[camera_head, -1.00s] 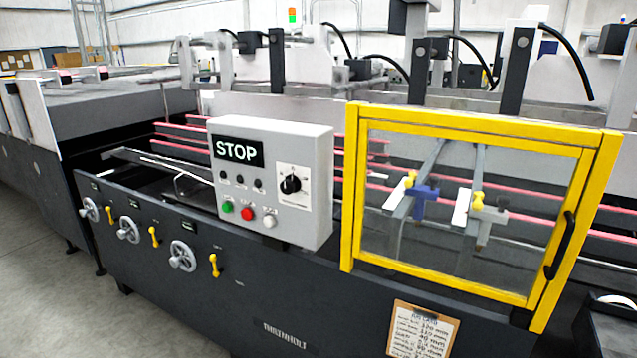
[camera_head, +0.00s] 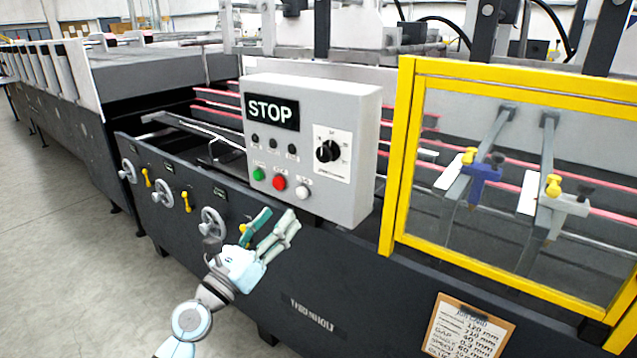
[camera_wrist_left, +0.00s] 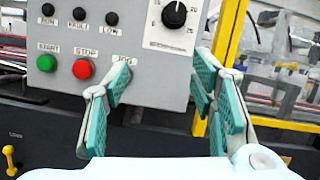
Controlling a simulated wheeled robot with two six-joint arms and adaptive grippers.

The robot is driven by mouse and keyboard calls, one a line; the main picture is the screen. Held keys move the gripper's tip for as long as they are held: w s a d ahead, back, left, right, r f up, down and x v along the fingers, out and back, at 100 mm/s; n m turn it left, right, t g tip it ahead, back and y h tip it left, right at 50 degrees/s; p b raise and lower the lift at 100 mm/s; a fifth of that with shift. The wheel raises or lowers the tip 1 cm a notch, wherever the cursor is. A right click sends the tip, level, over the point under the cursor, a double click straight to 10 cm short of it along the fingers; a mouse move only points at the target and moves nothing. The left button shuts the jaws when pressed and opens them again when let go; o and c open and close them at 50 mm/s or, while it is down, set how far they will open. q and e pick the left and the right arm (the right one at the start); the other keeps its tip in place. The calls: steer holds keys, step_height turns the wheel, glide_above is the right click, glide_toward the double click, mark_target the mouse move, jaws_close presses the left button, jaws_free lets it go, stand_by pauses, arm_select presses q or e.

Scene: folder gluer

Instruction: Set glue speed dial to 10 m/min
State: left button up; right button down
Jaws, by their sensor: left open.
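The glue speed dial is a black knob (camera_head: 328,151) on a white scale plate at the right of the grey control box (camera_head: 358,112). In the left wrist view the knob (camera_wrist_left: 174,15) shows at the top, its pointer tilted up; scale marks 5, 20 and 25 can be made out, not an exact setting. My left gripper (camera_head: 278,222) is open and empty, below the box in the head view. In the left wrist view its teal-padded fingers (camera_wrist_left: 160,95) stand apart, below the knob and in front of the box's lower edge. My right gripper is not in view.
The box carries a STOP display (camera_head: 271,112), a green button (camera_head: 258,174), a red button (camera_head: 279,183) and a white button (camera_head: 303,192) partly behind a finger in the wrist view. A yellow-framed guard (camera_head: 393,160) stands to the right. Handwheels (camera_head: 213,222) line the machine's front.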

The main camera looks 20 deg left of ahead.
mark_target(322, 158)
arm_select(q)
steer(key=w+d+r+m, duration=0.1)
steer(key=w+d+r, duration=0.1)
steer(key=w+r, duration=0.1)
steer(key=w+d+r+m, duration=0.1)
steer(key=w+d+r, duration=0.1)
steer(key=w, duration=0.2)
steer(key=w+d+r+h+b, duration=0.1)
steer(key=w+d+r, duration=0.1)
steer(key=w+r, duration=0.1)
steer(key=shift+w+r+m, duration=0.35)
steer(key=shift+w+m, duration=0.05)
steer(key=shift+w, duration=0.25)
steer(key=c, duration=1.1)
steer(key=shift+c, duration=0.2)
